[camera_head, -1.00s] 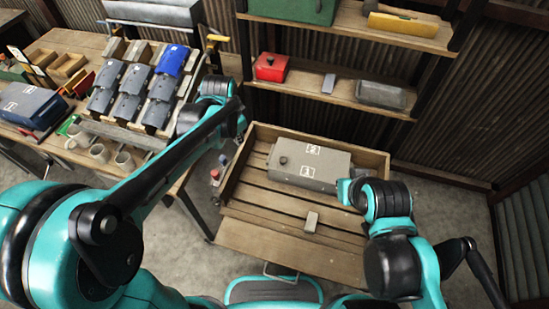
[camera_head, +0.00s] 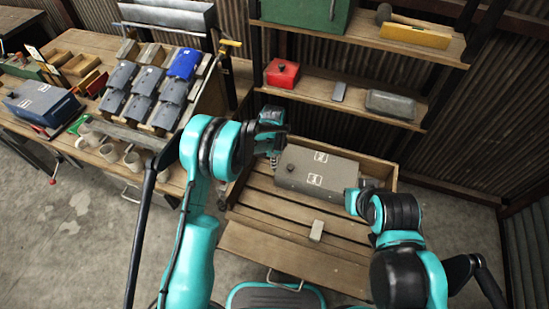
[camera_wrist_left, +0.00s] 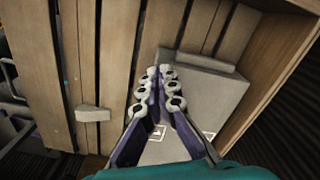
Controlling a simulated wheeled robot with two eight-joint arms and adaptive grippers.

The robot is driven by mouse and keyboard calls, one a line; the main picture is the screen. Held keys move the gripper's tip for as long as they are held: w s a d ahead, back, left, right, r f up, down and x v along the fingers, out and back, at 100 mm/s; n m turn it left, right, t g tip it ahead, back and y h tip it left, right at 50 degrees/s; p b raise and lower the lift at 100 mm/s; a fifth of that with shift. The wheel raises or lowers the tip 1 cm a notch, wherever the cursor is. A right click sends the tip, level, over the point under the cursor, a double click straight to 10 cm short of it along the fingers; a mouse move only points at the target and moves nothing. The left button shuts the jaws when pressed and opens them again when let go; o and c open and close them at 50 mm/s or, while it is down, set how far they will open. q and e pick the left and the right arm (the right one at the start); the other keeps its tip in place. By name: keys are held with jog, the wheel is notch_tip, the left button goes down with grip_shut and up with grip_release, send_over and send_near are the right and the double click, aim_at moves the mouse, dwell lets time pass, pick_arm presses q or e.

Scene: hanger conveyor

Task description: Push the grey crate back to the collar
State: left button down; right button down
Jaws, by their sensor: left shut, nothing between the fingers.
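The grey crate (camera_head: 315,172), a closed box with a dark knob and white labels, lies on a slatted wooden pallet (camera_head: 275,205). A wooden collar (camera_head: 380,172) walls the pallet's far side; the exact gap between them is unclear. My left gripper (camera_head: 275,154) is shut and empty at the crate's left end. In the left wrist view its closed fingers (camera_wrist_left: 163,85) overlap the crate (camera_wrist_left: 208,85); whether they touch cannot be told. My right gripper (camera_head: 352,198) is by the crate's right end, its fingers not clear.
A small pale block (camera_head: 317,230) lies on the slats in front of the crate. The workbench at left holds a rack of blue and grey parts (camera_head: 150,92), a blue box (camera_head: 42,102) and mugs (camera_head: 132,160). Shelves behind hold a red box (camera_head: 281,72) and a grey container (camera_head: 391,104).

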aim_at(288, 167)
pick_arm(q)
jog(key=d+f, duration=0.1)
jog(key=f+b, duration=0.1)
jog(key=d+f, duration=0.1)
jog(key=shift+w+d+f+b, duration=0.2)
jog(key=shift+d+f+b, duration=0.1)
jog(key=shift+f, duration=0.1)
jog(key=shift+w+d+r, duration=0.1)
jog(key=shift+d+r, duration=0.05)
jog(key=shift+d, duration=0.5)
jog(key=shift+d, duration=0.15)
jog(key=shift+w+d+b, duration=0.15)
jog(key=shift+d+b, duration=0.15)
jog(key=shift+d, duration=0.75)
jog(key=shift+a, duration=0.2)
